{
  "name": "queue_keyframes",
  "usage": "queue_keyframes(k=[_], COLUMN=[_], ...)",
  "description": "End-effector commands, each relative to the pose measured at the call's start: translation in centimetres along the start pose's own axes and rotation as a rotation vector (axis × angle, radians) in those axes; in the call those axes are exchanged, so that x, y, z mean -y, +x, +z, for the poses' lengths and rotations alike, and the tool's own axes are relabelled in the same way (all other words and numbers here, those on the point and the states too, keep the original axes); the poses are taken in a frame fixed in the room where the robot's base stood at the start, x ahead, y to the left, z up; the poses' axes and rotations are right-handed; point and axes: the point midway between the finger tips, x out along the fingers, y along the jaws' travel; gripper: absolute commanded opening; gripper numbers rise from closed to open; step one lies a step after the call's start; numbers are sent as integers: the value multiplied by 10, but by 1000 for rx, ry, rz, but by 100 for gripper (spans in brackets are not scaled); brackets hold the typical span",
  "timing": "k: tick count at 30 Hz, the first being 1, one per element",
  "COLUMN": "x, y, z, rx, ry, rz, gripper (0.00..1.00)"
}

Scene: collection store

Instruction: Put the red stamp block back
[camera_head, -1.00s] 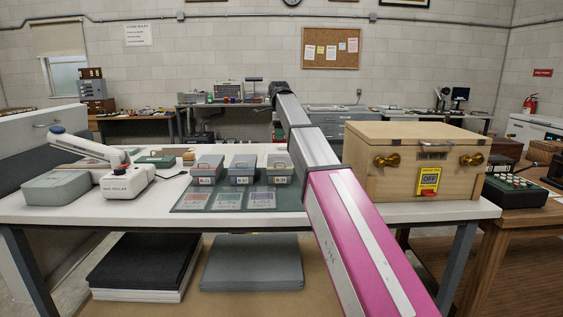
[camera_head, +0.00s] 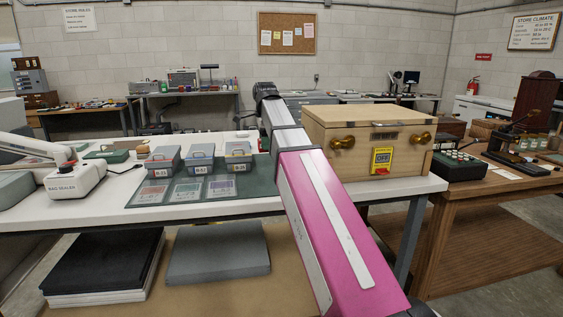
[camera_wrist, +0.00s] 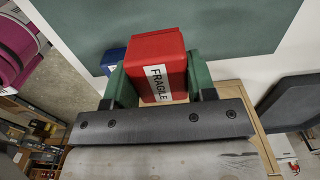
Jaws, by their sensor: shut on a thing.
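The red stamp block (camera_wrist: 160,48) shows in the wrist view, with a white FRAGILE label on its near face. My gripper (camera_wrist: 157,84) is shut on it, one green finger at each side. A blue object (camera_wrist: 112,60) with a pale label is partly hidden behind the left finger. A dark green surface (camera_wrist: 225,22) lies beyond the block; I cannot tell the gap between them. In the head view my arm reaches forward over the table, and neither the gripper nor the red block can be made out.
The white table (camera_head: 130,215) bears a green mat (camera_head: 258,186) with several grey lidded boxes and cards. A wooden chest (camera_head: 372,140) stands right of my arm. A bag sealer (camera_head: 75,183) is at left. A wooden bench (camera_head: 480,205) with a keyed device (camera_head: 459,165) stands at right.

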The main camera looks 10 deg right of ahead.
Motion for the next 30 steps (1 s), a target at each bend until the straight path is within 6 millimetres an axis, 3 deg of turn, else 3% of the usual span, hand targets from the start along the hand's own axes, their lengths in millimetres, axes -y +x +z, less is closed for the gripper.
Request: queue_keyframes(k=[6, 12, 19, 27, 30], x=[24, 38, 40, 39, 40], y=[26, 42, 52, 84, 86], z=[-38, -61, -66, -66, -65], rx=[0, 0, 0, 0, 0], ry=[2, 1, -1, -1, -1], rz=[1, 0, 0, 1, 0], gripper=[36, 36, 36, 36, 36])
